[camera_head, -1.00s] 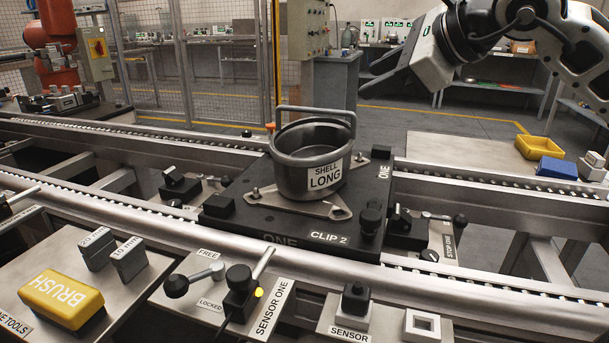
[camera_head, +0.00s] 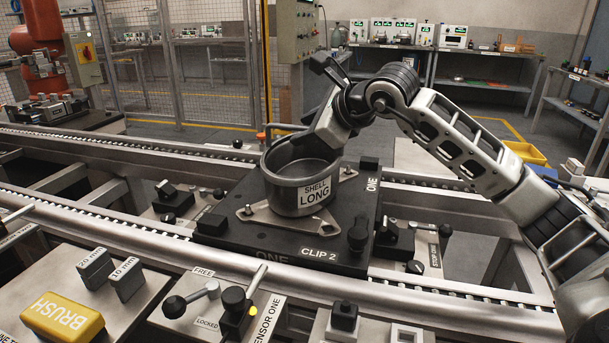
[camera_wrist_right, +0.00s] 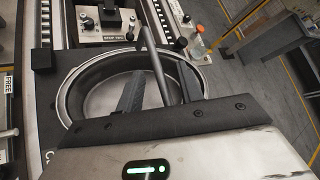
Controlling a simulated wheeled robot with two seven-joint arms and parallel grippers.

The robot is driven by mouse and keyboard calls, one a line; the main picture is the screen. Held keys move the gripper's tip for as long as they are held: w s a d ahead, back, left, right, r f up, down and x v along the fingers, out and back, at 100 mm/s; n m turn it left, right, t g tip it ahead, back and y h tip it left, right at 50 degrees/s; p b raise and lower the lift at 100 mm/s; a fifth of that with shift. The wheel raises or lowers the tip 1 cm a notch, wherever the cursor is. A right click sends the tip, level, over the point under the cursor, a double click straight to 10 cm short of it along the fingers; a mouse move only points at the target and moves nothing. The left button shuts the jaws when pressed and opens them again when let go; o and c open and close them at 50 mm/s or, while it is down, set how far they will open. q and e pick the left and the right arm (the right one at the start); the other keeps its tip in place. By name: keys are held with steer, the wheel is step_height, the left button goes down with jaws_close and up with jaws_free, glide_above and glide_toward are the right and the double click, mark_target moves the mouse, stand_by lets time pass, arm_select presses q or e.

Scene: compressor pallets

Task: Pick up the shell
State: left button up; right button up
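The shell (camera_head: 288,190) is a round grey metal pot with a raised bail handle and a "SHELL LONG" label. My right gripper (camera_head: 308,112) is at the handle, at the far right of the shell's rim. In the right wrist view the shell (camera_wrist_right: 72,95) lies below the gripper, and the handle (camera_wrist_right: 150,50) passes between the widely spread fingers. Contact with the handle cannot be told. My left gripper is not in view.
The pallet rests on a roller conveyor (camera_head: 120,228). In front are a yellow brush (camera_head: 62,316), gauge blocks (camera_head: 110,270) and a sensor lever panel (camera_head: 225,305). A black knob (camera_head: 358,235) stands on the pallet near the shell. A yellow bin (camera_head: 525,152) is behind my right arm.

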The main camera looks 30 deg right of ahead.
steer(key=shift+w+a+f, duration=0.1)
steer(key=shift+w+f, duration=0.2)
steer(key=shift+w, duration=0.25)
jaws_close()
stand_by(1.0)
steer(key=shift+r, duration=0.25)
